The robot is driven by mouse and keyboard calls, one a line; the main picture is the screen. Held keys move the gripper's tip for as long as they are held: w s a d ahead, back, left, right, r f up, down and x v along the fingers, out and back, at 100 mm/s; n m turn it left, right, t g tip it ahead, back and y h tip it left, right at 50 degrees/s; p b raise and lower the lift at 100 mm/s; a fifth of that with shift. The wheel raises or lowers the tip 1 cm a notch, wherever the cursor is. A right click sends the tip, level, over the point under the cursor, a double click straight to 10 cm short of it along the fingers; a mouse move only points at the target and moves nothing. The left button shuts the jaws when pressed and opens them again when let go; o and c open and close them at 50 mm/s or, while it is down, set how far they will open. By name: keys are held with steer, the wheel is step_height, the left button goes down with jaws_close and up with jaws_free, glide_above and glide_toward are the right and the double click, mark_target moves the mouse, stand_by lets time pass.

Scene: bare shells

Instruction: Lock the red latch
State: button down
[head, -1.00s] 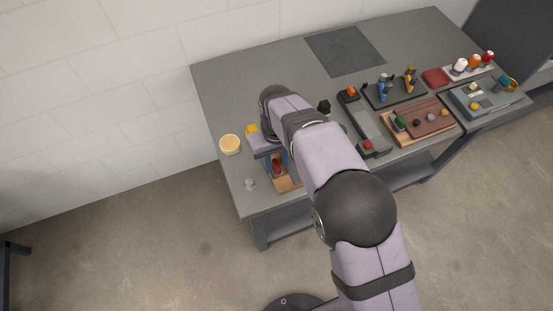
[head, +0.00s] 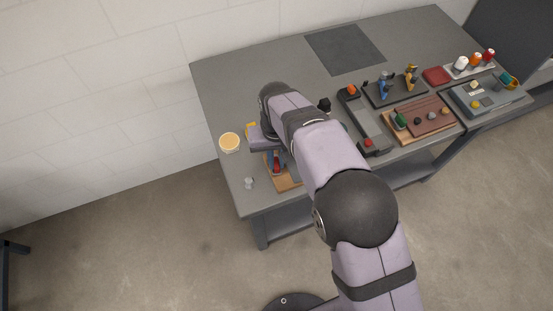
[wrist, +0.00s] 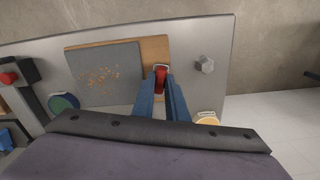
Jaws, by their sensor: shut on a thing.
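The red latch (wrist: 161,79) sits at the edge of a wooden board (wrist: 155,49) and shows between my blue fingers in the wrist view. My gripper (wrist: 161,74) is shut on it. In the head view the red latch (head: 277,168) is a small red patch between my fingers at the near left of the bench. My gripper (head: 276,162) reaches down to it there. The fingers and arm hide part of the latch and board, so I cannot tell its exact angle.
A grey plate with orange specks (wrist: 104,74) lies on the board. A small grey knob (head: 249,183) and a round cream-topped item (head: 229,143) stand nearby on the grey bench (head: 235,90). Several other fixtures, including a brown board (head: 420,120), fill the right side.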

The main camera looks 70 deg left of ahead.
mark_target(277, 162)
steer(key=m+b, duration=0.1)
steer(key=m, duration=1)
steer(key=shift+a+r, duration=0.1)
steer(key=shift+m, duration=2.1)
steer(key=c, duration=1.8)
jaws_free()
steer(key=shift+o, duration=0.2)
steer(key=shift+r+b, duration=1.3)
steer(key=shift+r, duration=2.35)
